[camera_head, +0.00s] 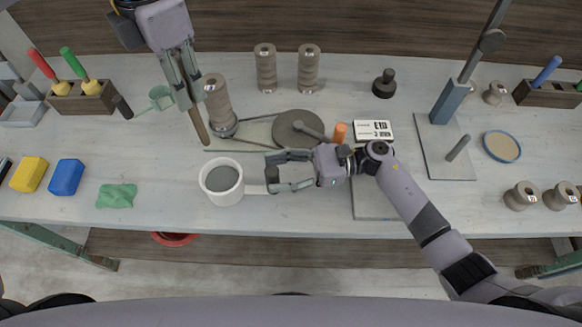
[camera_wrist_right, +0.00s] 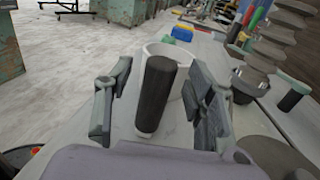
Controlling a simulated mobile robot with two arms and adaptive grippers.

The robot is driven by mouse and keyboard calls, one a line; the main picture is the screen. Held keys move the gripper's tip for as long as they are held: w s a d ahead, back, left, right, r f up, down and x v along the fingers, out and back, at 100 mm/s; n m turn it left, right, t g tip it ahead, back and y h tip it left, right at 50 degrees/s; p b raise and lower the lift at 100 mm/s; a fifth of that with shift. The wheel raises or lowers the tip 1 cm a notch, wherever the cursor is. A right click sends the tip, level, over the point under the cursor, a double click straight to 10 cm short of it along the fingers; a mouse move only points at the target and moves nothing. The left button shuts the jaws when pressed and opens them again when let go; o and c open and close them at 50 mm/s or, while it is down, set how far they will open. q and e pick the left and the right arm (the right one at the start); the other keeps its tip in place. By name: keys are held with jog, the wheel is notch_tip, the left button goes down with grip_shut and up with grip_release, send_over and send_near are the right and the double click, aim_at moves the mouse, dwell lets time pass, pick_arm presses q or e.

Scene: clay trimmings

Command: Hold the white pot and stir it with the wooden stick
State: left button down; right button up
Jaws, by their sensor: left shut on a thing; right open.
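The white pot (camera_head: 222,196) stands upright on the table with grey contents inside. Its handle points right and ends in a dark grip (camera_head: 272,177); in the right wrist view the dark grip (camera_wrist_right: 158,92) hides part of the pot (camera_wrist_right: 176,54). My right gripper (camera_head: 280,171) is open, with one finger on each side of the dark grip; contact is not visible. My left gripper (camera_head: 189,92) is shut on the wooden stick (camera_head: 201,128), which slants downward above and left of the pot in the picture. The stick's lower end is outside the pot.
A green strainer-like cup (camera_head: 161,98) sits beside the left gripper. A spool stack (camera_head: 218,103) and a grey disc (camera_head: 298,127) lie behind the pot. Blue (camera_head: 66,177) and yellow (camera_head: 29,174) blocks and green clay (camera_head: 117,195) are at left. The table's front edge is close to the pot.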

grip_shut()
dwell(0.7)
